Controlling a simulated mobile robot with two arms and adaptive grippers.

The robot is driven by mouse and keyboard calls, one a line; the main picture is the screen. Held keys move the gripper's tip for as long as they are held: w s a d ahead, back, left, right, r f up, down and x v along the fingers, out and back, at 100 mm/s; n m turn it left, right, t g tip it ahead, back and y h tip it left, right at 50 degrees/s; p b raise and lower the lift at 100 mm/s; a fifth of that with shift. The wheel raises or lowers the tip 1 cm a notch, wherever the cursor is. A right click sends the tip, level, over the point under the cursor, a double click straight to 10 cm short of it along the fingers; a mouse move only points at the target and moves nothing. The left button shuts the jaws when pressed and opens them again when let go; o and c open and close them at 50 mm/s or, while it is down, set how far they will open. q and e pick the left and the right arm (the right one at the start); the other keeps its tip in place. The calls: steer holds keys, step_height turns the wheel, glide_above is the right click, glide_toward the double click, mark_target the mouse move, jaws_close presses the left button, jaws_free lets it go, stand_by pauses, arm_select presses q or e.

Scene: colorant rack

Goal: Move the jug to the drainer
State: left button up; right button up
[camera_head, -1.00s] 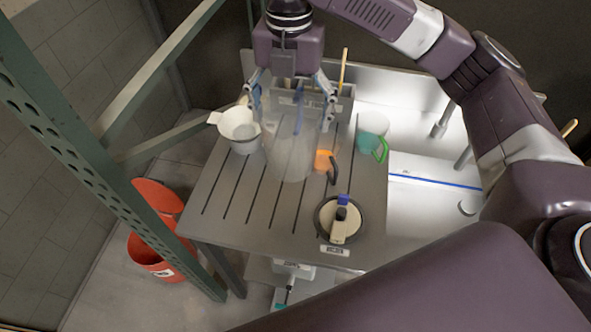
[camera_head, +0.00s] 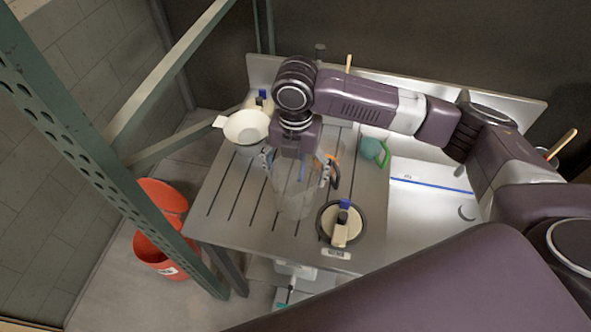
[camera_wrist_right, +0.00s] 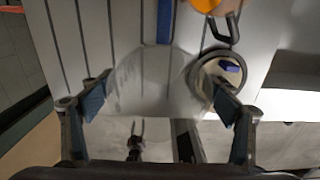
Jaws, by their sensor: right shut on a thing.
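The jug (camera_head: 294,197) is clear and see-through, over the grooved drainer (camera_head: 224,205), a grey slatted surface left of the sink. My right gripper (camera_head: 297,167) is shut on the jug from above, with one finger on each side. In the right wrist view the jug (camera_wrist_right: 150,85) shows as a faint clear shape between the two fingers (camera_wrist_right: 160,103). The jug looks upright. I cannot tell whether its base touches the drainer. My left gripper is not in view.
A white pot (camera_head: 246,128) stands left of the jug. An orange-handled item (camera_head: 331,168) is close on its right, partly hidden. A round dark-rimmed container with a brush (camera_head: 341,222) sits at the front right, a green jug (camera_head: 374,151) by the sink (camera_head: 430,200). The drainer's left front is clear.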

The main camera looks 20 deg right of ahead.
steer(key=shift+f, duration=0.15)
steer(key=o, duration=1.6)
steer(key=shift+c, duration=0.2)
step_height(320, 180, up, 12)
steer(key=b, duration=0.3)
steer(key=shift+r, duration=0.2)
